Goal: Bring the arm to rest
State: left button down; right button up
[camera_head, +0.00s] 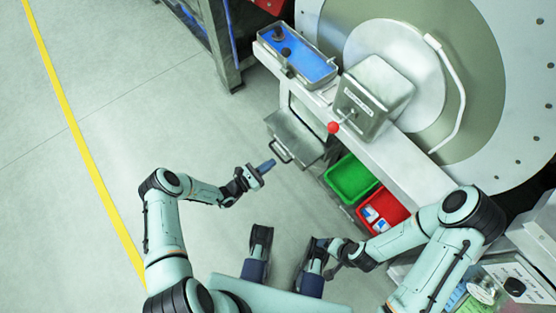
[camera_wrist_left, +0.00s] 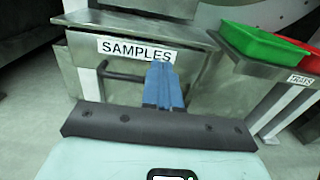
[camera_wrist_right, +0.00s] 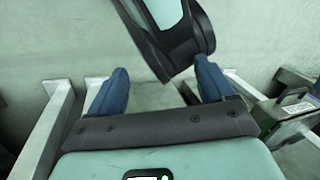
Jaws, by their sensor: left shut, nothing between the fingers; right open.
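My left gripper (camera_head: 266,166) is shut and empty. In the head view it hangs over open floor, a little left of the samples drawer (camera_head: 296,138). In the left wrist view its blue fingers (camera_wrist_left: 163,86) are together in front of the drawer's SAMPLES label, beside the dark handle; whether they touch the handle cannot be told. My right gripper shows in the right wrist view (camera_wrist_right: 165,88) with its blue fingers apart and nothing between them. In the head view the right arm (camera_head: 400,242) is folded low at the right, close to my body.
A green tray (camera_head: 350,180) and a red tray (camera_head: 382,212) holding small packs sit beside the drawer. A grey box with a red-knobbed lever (camera_head: 333,127) stands before the large drum (camera_head: 490,90). A blue-lined bin (camera_head: 300,58) is at the back. The floor at left is clear.

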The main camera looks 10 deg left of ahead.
pick_arm(q)
jog(key=v, duration=0.7)
jog(key=shift+a+p, duration=0.2)
jog(key=shift+p, duration=0.2)
